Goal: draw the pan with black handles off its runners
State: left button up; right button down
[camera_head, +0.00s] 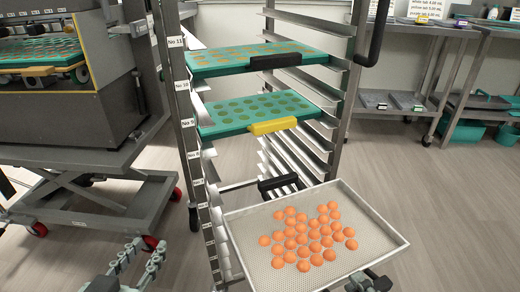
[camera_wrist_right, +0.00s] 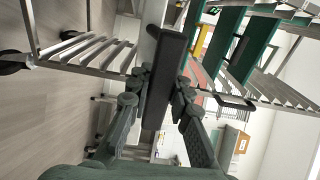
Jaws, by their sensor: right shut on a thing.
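The shallow pale pan (camera_head: 386,229) holds several orange sweets (camera_head: 310,235). It stands out in front of the rack, with its far edge by the rack's front opening. A black handle (camera_head: 278,184) shows at that far edge. I cannot tell whether the far edge still rests on runners (camera_head: 287,150). My right gripper (camera_head: 368,282) is at the pan's near right edge; in the right wrist view its fingers (camera_wrist_right: 160,96) are shut on a black handle (camera_wrist_right: 167,68). My left gripper (camera_head: 136,262) is open and empty, left of the pan and apart from it.
Two green trays stay in the rack above: one with a black handle (camera_head: 275,62), one with a yellow handle (camera_head: 272,126). The rack's left post (camera_head: 187,130) carries number labels. A wheeled machine (camera_head: 60,120) stands left, shelving tables (camera_head: 440,30) back right. The right floor is free.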

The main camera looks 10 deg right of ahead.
jog(key=shift+s+d+r+p, duration=0.1)
jog(key=shift+s+r+p, duration=0.35)
jog(key=shift+p, duration=0.65)
jog(key=s, duration=0.1)
jog(key=s+p, duration=0.1)
jog(key=s, duration=0.1)
jog(key=shift+d+f+p, duration=0.25)
jog(key=shift+f+p, duration=0.15)
